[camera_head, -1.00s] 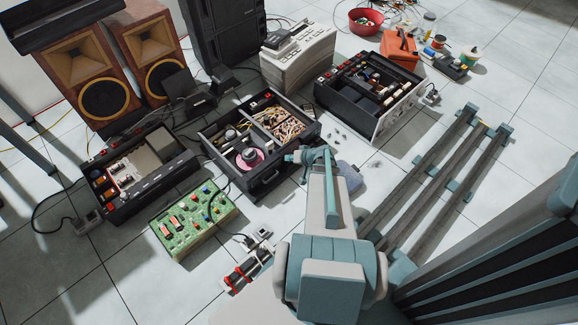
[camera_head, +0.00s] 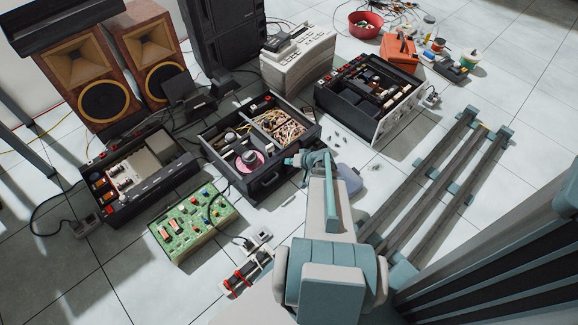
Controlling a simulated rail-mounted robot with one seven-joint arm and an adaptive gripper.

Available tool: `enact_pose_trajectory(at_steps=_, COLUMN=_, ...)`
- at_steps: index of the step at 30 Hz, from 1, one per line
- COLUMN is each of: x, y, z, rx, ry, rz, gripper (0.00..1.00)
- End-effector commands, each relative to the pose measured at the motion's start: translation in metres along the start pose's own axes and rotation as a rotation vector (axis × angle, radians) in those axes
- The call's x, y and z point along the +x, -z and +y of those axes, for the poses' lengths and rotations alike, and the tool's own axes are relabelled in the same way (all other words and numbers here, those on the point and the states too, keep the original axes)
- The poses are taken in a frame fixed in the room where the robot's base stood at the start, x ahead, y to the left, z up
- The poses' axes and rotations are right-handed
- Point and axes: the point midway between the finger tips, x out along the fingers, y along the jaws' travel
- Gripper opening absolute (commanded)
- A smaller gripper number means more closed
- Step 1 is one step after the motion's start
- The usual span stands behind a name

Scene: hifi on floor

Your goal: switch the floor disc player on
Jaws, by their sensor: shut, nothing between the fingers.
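The floor disc player appears to be the open black chassis (camera_head: 222,157) on the tiles in the middle, with a pink disc (camera_head: 249,160) and a bundle of wires inside. Its front panel with a handle faces the lower right. My gripper (camera_head: 291,160) is shut and empty, at the right end of that front panel. I cannot tell whether it touches the panel. The player's power switch is too small to make out, and my gripper and arm cover part of the panel's right end.
A green circuit board (camera_head: 194,222) and another open black chassis (camera_head: 138,176) lie to the left. A third open unit (camera_head: 392,123) stands at the right, beside an orange box (camera_head: 400,50). Grey rails (camera_head: 432,175) run along the floor at the right. Wooden speakers (camera_head: 85,75) stand behind.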

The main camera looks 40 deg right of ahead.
Motion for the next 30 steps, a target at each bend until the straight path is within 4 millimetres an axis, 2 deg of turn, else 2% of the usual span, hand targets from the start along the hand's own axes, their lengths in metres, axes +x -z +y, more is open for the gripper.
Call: enact_pose_trajectory(at_steps=30, x=0.0079, y=-0.0052, z=0.0056, rx=-0.001, ry=0.000, rz=-0.002, gripper=0.00)
